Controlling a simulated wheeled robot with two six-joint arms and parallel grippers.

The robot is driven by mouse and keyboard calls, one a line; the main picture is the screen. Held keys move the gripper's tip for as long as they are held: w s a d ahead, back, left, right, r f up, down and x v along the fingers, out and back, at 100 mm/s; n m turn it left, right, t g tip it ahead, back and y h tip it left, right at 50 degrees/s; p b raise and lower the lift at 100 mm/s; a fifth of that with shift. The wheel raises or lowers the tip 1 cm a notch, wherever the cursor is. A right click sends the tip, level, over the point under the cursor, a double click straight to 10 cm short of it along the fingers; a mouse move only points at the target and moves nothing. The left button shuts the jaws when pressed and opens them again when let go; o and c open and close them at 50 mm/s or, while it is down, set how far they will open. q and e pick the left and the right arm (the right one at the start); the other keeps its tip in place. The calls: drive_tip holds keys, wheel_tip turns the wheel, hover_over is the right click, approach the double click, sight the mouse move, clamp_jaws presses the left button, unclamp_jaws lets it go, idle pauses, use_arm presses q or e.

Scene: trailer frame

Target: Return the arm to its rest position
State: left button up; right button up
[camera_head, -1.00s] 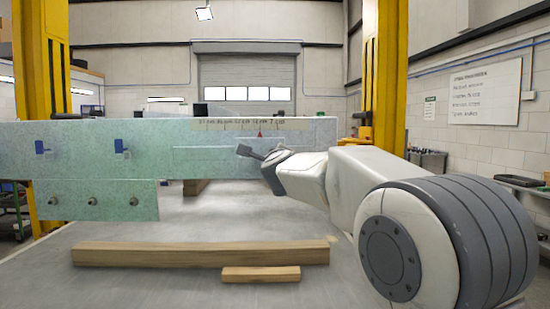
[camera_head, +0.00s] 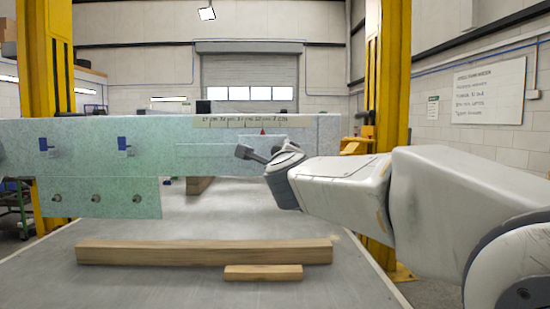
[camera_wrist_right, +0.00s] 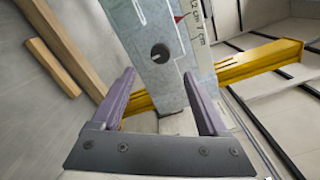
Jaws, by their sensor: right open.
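My right arm reaches in from the right in the head view, and its gripper (camera_head: 262,154) is in front of the right part of the speckled pale-green frame plate (camera_head: 90,160). In the right wrist view the gripper (camera_wrist_right: 160,76) has two purple fingers spread apart with nothing held between them. The plate's end, with a round hole and a printed scale (camera_wrist_right: 160,45), lies beyond and between the fingers. I cannot tell the exact gap to it. My left gripper is not in view.
A long wooden beam (camera_head: 205,252) and a short wooden block (camera_head: 263,272) lie on the grey surface (camera_head: 130,290) in front of the plate. Yellow posts stand left (camera_head: 48,60) and right (camera_head: 393,80). The plate carries two blue clips (camera_head: 124,145) and several round studs.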

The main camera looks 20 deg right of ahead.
drive_tip(key=shift+v, duration=0.85)
